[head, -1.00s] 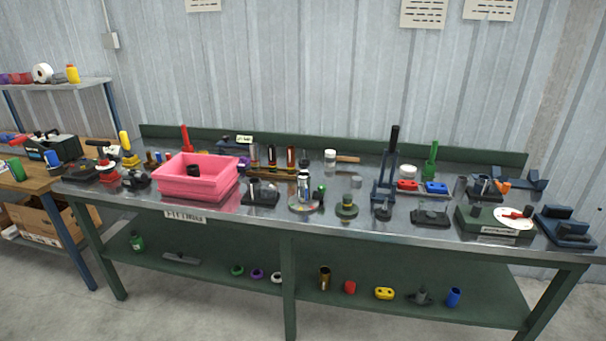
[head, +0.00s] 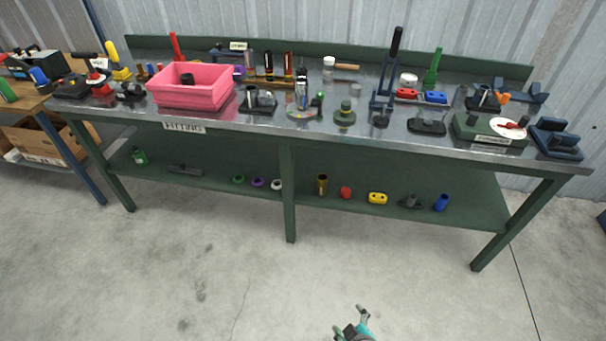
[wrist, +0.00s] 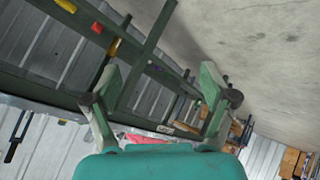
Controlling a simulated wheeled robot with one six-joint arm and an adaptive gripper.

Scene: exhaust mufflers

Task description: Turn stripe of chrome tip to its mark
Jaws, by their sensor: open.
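A shiny chrome tip (head: 301,95) stands upright near the middle of the steel bench top (head: 212,122). It is on a round disc (head: 301,115) with coloured patches at its rim. Its stripe and the mark are too small to make out. My gripper (head: 351,322) shows at the bottom edge of the head view, low over the floor in front of the bench and far from the tip. In the wrist view my gripper (wrist: 162,98) has its two fingers spread wide with nothing between them. The chrome tip cannot be made out in the wrist view.
A pink bin (head: 190,97) stands left of the tip. A green round fixture (head: 345,116) and a tall dark lever press (head: 388,80) stand to its right. The lower shelf (head: 320,205) holds several small parts. The floor in front is clear.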

